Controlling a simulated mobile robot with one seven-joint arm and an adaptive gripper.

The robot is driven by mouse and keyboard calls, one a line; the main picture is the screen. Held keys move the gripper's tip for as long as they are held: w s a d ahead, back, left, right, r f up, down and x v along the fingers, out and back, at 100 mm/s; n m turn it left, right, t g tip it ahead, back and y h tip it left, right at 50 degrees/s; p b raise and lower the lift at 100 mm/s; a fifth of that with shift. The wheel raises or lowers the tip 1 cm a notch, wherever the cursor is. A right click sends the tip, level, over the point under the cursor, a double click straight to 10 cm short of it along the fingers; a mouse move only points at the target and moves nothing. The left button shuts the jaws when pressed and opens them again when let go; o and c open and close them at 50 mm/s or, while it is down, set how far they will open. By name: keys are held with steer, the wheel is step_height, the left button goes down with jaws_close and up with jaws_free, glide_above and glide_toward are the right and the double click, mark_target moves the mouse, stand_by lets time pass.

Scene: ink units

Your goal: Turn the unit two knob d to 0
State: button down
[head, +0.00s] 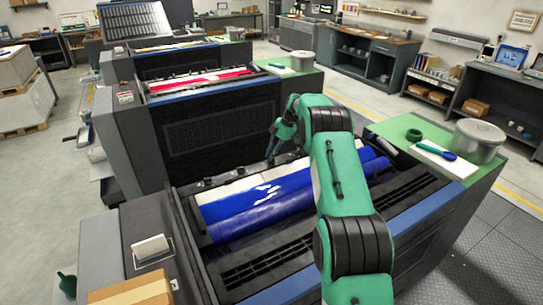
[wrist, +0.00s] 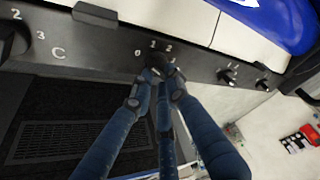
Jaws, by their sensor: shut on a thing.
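In the wrist view my gripper (wrist: 160,80) is shut on a dark knob (wrist: 157,61) on the dark rail of the ink unit. The marks 0, 1 and 2 show around the knob's upper edge. My fingers cover most of the knob and its letter, and I cannot tell which mark it points to. In the head view my gripper (head: 271,158) reaches down at the far edge of the unit with blue rollers (head: 258,208); the knob is hidden there.
Two more knobs, one nearer (wrist: 228,76) and one farther (wrist: 262,84), sit to the right on the rail. A dark clip (wrist: 95,14) juts out at the upper left. In the head view, a green side top (head: 400,130) bears a metal pot (head: 479,141).

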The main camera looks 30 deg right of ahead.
steer(key=shift+s+d+f+n+g, duration=0.15)
steer(key=shift+f+n+g, duration=0.1)
steer(key=shift+n, duration=0.35)
steer(key=shift+s+d+f+n+g, duration=0.1)
steer(key=shift+f+n+g, duration=0.15)
steer(key=shift+n, duration=0.35)
steer(key=c, duration=1.7)
jaws_free()
steer(key=shift+w+a, duration=0.1)
steer(key=shift+w+r, duration=0.1)
steer(key=shift+r, duration=0.05)
steer(key=shift+r, duration=0.2)
